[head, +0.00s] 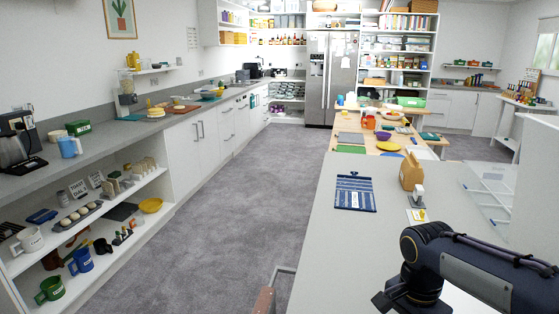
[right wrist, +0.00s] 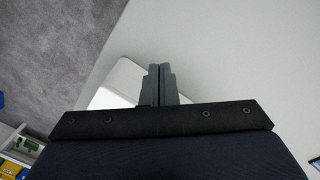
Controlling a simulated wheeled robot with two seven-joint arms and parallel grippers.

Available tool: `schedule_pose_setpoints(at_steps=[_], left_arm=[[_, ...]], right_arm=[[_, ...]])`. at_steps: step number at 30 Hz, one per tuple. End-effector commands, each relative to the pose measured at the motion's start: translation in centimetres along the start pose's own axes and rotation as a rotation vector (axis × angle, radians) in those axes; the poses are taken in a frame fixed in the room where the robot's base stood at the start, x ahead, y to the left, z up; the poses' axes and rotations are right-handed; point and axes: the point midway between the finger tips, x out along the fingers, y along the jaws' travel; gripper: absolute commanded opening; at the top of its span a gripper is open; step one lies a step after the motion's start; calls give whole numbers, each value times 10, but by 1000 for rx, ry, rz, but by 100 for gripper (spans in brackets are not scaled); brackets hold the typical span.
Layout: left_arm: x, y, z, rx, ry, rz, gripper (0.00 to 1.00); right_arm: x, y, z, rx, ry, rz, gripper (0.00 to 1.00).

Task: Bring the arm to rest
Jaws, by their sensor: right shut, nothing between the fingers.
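My right arm reaches in from the lower right of the head view, over the near end of the pale grey counter (head: 326,255). Its gripper (head: 384,302) is partly visible at the bottom edge of that view. In the right wrist view the two dark fingers (right wrist: 159,84) are together, with nothing between them. Below the fingers there is a pale surface, with grey carpet at the upper left. My left arm and gripper are not in view.
Grey carpet (head: 245,190) is open to the left. A long shelf unit (head: 165,205) with mugs and bowls lines the left wall. A steel fridge (head: 331,77) stands at the back.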

Motion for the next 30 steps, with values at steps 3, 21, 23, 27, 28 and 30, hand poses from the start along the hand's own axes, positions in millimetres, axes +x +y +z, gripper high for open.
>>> schedule_pose_setpoints(at_steps=[3, 21, 23, 27, 28, 30], left_arm=[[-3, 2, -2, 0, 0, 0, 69], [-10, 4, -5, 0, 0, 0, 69], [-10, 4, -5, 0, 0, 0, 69], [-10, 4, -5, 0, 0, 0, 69], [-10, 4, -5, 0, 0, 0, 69], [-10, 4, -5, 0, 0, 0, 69]], right_arm=[[-10, 41, 22, -229, -67, -194, 0], [-1, 112, 106, -891, 259, -648, 0], [-1, 112, 106, -891, 259, -648, 0], [-1, 112, 106, -891, 259, -648, 0], [-1, 112, 106, -891, 259, -648, 0], [-1, 112, 106, -891, 259, -648, 0]])
